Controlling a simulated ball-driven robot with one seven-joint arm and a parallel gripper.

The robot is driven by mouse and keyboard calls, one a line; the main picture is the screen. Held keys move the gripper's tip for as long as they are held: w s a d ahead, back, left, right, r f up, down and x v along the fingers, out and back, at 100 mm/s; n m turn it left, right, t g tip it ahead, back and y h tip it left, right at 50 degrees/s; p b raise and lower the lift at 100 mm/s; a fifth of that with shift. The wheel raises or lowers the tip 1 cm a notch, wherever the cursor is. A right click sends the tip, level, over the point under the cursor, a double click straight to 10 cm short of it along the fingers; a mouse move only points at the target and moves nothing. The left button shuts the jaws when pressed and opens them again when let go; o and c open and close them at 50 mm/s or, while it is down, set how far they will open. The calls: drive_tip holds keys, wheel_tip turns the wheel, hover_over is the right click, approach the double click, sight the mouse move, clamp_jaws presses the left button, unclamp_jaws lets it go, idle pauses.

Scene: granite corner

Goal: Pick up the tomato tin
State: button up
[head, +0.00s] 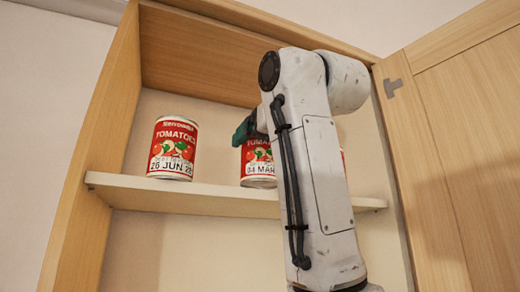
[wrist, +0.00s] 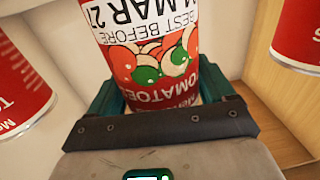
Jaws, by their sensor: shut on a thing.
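A red and white tomato tin (head: 258,165) with "MAR" on its label is at the middle of the cabinet shelf, partly hidden by my arm. Its base is at shelf level; I cannot tell whether it still touches the board. In the wrist view this tin (wrist: 150,50) sits upside down in the picture, between the green fingers. My gripper (wrist: 160,88) is shut on it. In the head view only a green part of my gripper (head: 245,130) shows, by the tin's top.
Another tomato tin (head: 173,148), marked "26 JUN", stands on the shelf (head: 215,196) to the left. A third tin (head: 343,160) is almost hidden behind my arm. Neighbouring tins flank the held one in the wrist view. The cabinet door (head: 450,150) is open at right.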

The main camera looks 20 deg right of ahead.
drive_tip(key=s+r, duration=1.1)
drive_tip(key=s, duration=0.3)
drive_tip(key=shift+s+d+r, duration=0.2)
drive_tip(key=shift+d+r, duration=0.15)
drive_tip(key=shift+d, duration=0.05)
